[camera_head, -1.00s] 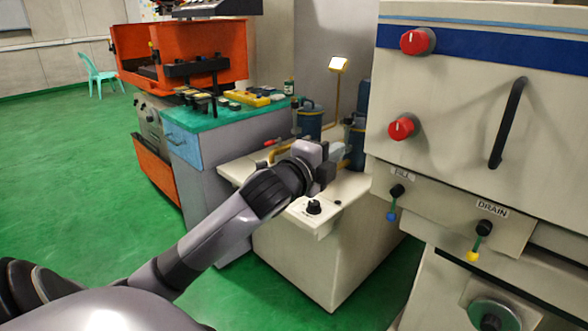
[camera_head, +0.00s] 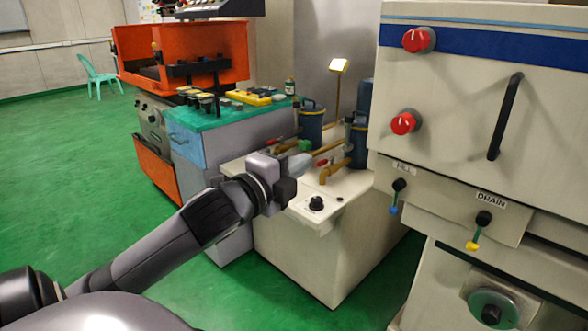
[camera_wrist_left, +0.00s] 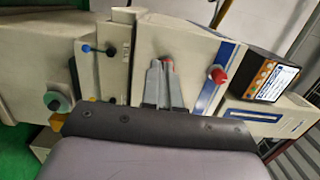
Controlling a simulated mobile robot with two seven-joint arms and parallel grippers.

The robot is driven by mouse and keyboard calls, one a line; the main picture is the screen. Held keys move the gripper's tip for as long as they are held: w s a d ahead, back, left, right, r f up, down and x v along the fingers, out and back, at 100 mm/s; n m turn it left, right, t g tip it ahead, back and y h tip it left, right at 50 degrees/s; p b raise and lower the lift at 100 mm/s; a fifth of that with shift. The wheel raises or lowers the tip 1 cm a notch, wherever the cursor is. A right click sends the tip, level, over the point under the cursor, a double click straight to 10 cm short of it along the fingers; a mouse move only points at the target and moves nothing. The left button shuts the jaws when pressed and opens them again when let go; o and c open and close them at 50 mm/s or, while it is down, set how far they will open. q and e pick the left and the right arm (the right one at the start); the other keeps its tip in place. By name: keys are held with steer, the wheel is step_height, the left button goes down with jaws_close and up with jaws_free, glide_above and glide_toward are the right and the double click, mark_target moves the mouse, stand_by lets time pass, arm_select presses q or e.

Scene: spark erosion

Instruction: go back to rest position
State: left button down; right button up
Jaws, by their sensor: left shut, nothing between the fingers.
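My left arm comes in from the lower left in the head view. Its gripper (camera_head: 297,163) is in front of the low cream cabinet (camera_head: 300,245) with pipes and filter canisters on top. In the left wrist view the two grey fingers (camera_wrist_left: 164,85) are together, with nothing between them. They point toward the cream machine (camera_head: 460,110), which also shows in the left wrist view (camera_wrist_left: 145,45). My right gripper is not in view.
The machine has red knobs (camera_head: 403,123), a black handle (camera_head: 507,118) and FILL and DRAIN levers (camera_head: 477,232). A green-topped workbench (camera_head: 220,122) and an orange machine (camera_head: 205,40) stand behind left. Green floor (camera_head: 60,180) at the left is clear.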

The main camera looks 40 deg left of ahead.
arm_select(q)
steer(key=shift+s, duration=0.55)
steer(key=s+d+f+n+g+h, duration=0.1)
steer(key=d+f+n+g, duration=0.15)
steer(key=f, duration=0.55)
steer(key=s+d+f+n+g+p, duration=0.1)
steer(key=f+n, duration=0.2)
steer(key=f, duration=0.4)
steer(key=s+d+f+n+g+h, duration=0.1)
steer(key=s+d+f+n, duration=0.1)
steer(key=f, duration=0.6)
steer(key=s+d+f+n+g+h+p, duration=0.1)
steer(key=s+d+f+n+g, duration=0.2)
steer(key=s+d+f+n, duration=0.4)
steer(key=s+d+f, duration=0.4)
steer(key=f, duration=0.3)
steer(key=shift+d+f+h, duration=0.2)
steer(key=shift+d+h, duration=0.15)
steer(key=shift+h, duration=0.05)
